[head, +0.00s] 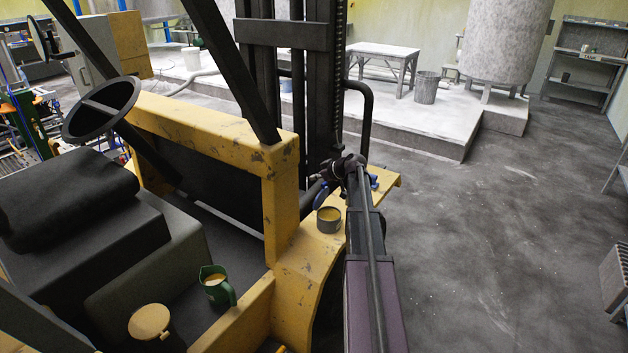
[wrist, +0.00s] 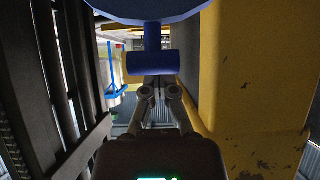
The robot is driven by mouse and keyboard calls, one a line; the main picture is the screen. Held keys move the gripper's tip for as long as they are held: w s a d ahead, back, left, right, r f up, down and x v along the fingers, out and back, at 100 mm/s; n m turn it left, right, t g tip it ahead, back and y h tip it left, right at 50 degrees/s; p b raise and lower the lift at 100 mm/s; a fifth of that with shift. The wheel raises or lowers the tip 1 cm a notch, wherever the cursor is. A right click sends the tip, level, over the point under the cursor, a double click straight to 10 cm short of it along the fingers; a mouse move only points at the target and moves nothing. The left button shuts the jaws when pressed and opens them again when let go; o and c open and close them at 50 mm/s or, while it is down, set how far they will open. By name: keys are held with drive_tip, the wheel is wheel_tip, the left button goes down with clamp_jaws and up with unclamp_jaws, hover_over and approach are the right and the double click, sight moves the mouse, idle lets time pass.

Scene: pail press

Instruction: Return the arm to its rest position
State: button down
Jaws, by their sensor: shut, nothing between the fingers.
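My arm reaches forward from the lower middle of the head view, beside the forklift's yellow body (head: 285,205). My gripper (head: 314,178) is at its far end, small and partly hard to make out, near the dark mast (head: 325,80). In the wrist view my gripper (wrist: 160,95) is shut and empty. A blue round part with a short crossbar (wrist: 153,63) shows just beyond and above the fingertips there. Whether the fingers touch it cannot be told. A blue piece (head: 320,195) also shows below the gripper in the head view.
A mug (head: 329,219) stands on the yellow fender close to my arm. A green jug (head: 217,287) and a yellow-lidded container (head: 150,322) are by the seat (head: 62,200). The steering wheel (head: 101,110) is at left. The grey floor (head: 480,230) at right is clear.

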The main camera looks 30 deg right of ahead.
drive_tip(key=c, duration=0.9)
unclamp_jaws()
drive_tip(key=shift+o, duration=0.2)
drive_tip(key=shift+w+r, duration=0.1)
